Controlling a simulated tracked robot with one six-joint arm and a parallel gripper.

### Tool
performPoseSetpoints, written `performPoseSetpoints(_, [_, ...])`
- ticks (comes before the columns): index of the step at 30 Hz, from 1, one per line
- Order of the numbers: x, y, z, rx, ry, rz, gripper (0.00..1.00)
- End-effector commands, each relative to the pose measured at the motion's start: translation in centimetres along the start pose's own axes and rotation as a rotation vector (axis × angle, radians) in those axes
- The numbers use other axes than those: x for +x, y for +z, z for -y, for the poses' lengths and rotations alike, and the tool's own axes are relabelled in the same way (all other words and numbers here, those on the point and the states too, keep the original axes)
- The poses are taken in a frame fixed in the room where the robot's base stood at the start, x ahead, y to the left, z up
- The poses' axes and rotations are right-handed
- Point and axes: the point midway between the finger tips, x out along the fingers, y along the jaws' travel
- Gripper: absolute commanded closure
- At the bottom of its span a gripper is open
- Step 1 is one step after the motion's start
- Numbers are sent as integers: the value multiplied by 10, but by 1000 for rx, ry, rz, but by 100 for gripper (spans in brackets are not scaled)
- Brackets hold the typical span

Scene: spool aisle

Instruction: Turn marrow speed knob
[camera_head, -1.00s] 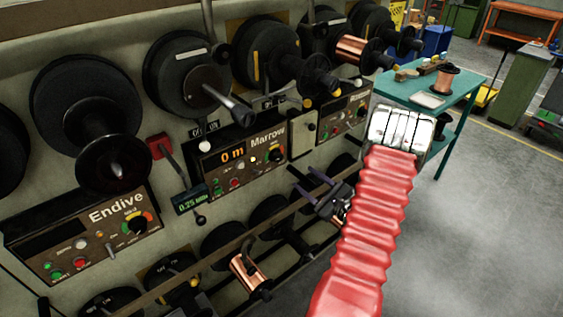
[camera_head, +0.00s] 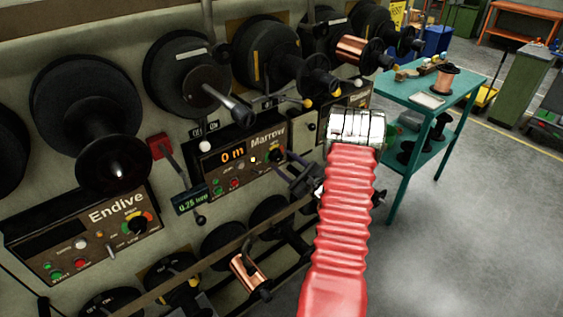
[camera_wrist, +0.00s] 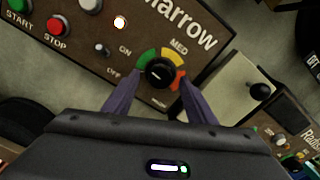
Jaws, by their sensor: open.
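The Marrow panel (camera_head: 243,158) is a brown control box with a display reading "0 m". Its speed knob (camera_wrist: 159,73) is black and round, set on a green, yellow and red dial, with its pointer mark visible in the wrist view. My gripper (camera_wrist: 150,88) is open, with one purple-grey finger on each side below the dial; whether either finger touches the knob I cannot tell. In the head view my gripper (camera_head: 289,166) is just right of the knob (camera_head: 275,156), which it partly crowds.
A red stop button (camera_wrist: 59,26), a green start button (camera_wrist: 19,5) and a toggle switch (camera_wrist: 102,49) sit left of the dial. A black-knobbed lever (camera_wrist: 260,91) is to the right. The Endive panel (camera_head: 90,240) is at left; a teal table (camera_head: 465,100) stands at right.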

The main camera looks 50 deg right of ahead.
Motion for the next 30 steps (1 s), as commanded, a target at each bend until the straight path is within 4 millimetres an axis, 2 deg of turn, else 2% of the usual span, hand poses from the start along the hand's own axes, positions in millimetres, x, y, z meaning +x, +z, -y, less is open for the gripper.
performPoseSetpoints(5, [13,0,0,1,-1,0,49])
performPoseSetpoints(14, [14,0,0,1,-1,0,49])
performPoseSetpoints(30, [14,0,0,1,0,0,87])
